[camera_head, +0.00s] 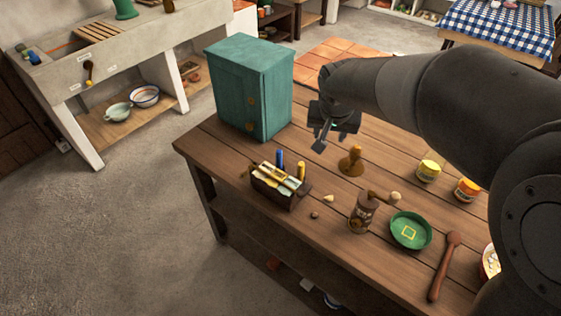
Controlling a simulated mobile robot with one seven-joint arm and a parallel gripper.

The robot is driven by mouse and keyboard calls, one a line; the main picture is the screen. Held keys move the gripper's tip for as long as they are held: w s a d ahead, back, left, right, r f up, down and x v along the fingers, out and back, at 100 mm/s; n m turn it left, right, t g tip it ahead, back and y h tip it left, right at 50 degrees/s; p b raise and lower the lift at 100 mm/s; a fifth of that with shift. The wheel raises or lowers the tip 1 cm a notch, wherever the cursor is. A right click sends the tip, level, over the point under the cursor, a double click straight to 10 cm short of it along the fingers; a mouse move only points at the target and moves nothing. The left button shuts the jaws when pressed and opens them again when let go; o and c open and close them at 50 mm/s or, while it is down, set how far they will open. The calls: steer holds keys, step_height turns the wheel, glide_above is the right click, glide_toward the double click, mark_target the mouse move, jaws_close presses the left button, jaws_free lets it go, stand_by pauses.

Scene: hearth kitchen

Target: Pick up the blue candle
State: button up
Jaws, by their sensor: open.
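The blue candle (280,158) stands upright at the back of a small dark wooden box (285,200) on the wooden table (215,150). Only its upper part shows above the box contents. A yellow candle (301,170) stands to its right, and pale yellow and whitish pieces lie across the box. My gripper (326,138) is open and empty above the table, up and to the right of the blue candle and apart from it. My arm reaches in from the right.
A teal cabinet (246,85) stands behind the box. A brass-coloured object (351,161), a brown can (362,214), a green dish (410,231), two yellow-orange jars (429,171) and a wooden spoon (444,266) are to the right. The table's left end is bare.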

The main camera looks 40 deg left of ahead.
steer(key=n, duration=0.1)
glide_toward(279, 153)
steer(key=f, duration=0.2)
steer(key=x, duration=0.4)
steer(key=shift+w+a+f, duration=0.15)
steer(key=shift+w+a, duration=0.2)
steer(key=shift+w, duration=0.15)
steer(key=shift+x, duration=2.95)
steer(key=shift+s+d, duration=0.1)
steer(key=shift+s, duration=0.05)
steer(key=shift+c, duration=0.3)
jaws_close()
